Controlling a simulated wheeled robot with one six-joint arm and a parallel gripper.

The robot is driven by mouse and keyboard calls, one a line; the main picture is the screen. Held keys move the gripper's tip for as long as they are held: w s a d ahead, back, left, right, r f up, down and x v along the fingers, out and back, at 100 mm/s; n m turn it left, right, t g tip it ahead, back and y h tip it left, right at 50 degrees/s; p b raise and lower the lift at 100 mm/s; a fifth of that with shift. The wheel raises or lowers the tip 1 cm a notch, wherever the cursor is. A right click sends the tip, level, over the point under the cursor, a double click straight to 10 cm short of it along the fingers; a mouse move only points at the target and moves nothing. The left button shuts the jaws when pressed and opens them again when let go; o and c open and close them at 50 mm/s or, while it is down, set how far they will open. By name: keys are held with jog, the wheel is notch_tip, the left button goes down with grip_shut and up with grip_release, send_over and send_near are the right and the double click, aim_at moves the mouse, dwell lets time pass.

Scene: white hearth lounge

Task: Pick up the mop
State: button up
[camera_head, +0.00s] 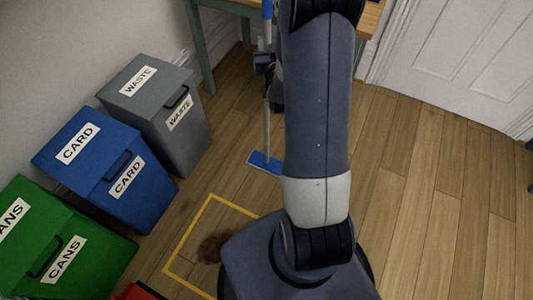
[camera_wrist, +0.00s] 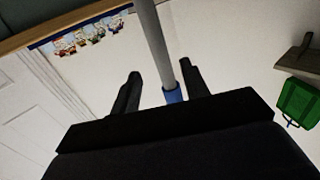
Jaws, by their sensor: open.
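The mop stands upright with its flat blue head (camera_head: 265,163) on the wooden floor. Its thin grey pole (camera_head: 267,115) rises past my arm to a blue upper part (camera_head: 267,10). In the wrist view the grey pole (camera_wrist: 153,40) with a blue section (camera_wrist: 173,96) shows between my two dark fingers, closer to the right one. My gripper (camera_wrist: 160,69) is open, with a gap on the pole's left. In the head view part of my gripper (camera_head: 264,63) shows at the pole; my arm hides the rest. I cannot tell whether a finger touches the pole.
Grey waste (camera_head: 165,115), blue card (camera_head: 105,170) and green cans (camera_head: 60,240) bins line the left wall. A wooden-topped table with green legs (camera_head: 201,50) stands behind the mop. Floor at right is clear before a white door (camera_head: 455,50).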

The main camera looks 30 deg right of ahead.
aim_at(268, 36)
jog(key=shift+f+x, duration=0.25)
jog(key=shift+x, duration=1.2)
jog(key=shift+f+x, duration=0.2)
jog(key=shift+x, duration=1.25)
jog(key=shift+a, duration=0.15)
jog(key=shift+r, duration=0.1)
grip_shut()
